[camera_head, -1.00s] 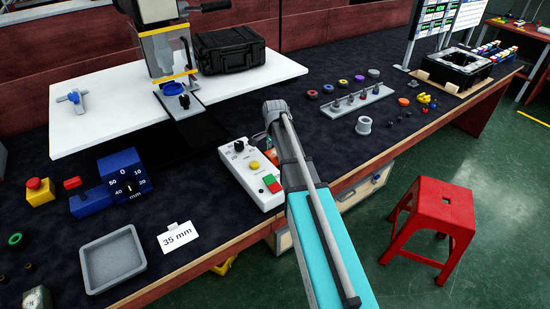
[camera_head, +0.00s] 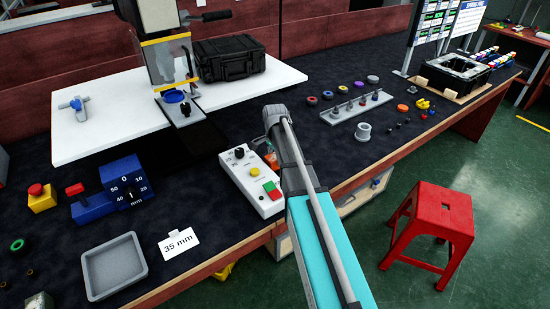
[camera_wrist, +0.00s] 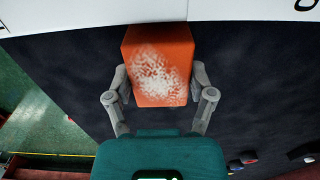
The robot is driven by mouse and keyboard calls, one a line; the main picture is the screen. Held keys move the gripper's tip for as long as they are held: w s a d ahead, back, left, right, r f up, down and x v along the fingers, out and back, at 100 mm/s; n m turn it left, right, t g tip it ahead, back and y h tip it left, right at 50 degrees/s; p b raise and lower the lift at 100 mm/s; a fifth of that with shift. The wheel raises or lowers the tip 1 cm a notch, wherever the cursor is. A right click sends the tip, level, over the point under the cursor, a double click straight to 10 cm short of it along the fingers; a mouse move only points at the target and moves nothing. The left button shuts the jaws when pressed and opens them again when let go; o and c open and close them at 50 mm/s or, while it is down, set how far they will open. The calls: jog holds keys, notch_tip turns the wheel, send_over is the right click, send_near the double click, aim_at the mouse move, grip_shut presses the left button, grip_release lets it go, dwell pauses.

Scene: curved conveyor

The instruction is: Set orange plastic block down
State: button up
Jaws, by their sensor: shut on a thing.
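The orange block (camera_wrist: 158,62), with a pale worn patch on its face, is between the two fingers of my gripper (camera_wrist: 158,80) in the wrist view. The fingers are shut on its sides. Dark bench surface shows behind and around it; I cannot tell whether its base touches the bench. In the head view my arm hides most of the gripper. A small bit of orange (camera_head: 271,158) shows beside the arm, right of the white control box, and seems to be the block.
The white control box (camera_head: 237,172) stands close left of my arm. A grey tray (camera_head: 113,295), a "35 mm" card (camera_head: 179,243) and a blue gauge (camera_head: 127,187) lie further left. A grey peg rack (camera_head: 345,117) is right. A red stool (camera_head: 430,222) stands on the floor.

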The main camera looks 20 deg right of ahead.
jog(key=shift+r+p, duration=0.35)
jog(key=shift+r, duration=0.3)
jog(key=s+a+r+p, duration=0.1)
jog(key=s+r+p, duration=0.9)
jog(key=s, duration=0.4)
jog(key=shift+a+r, duration=0.2)
jog(key=shift+a, duration=0.2)
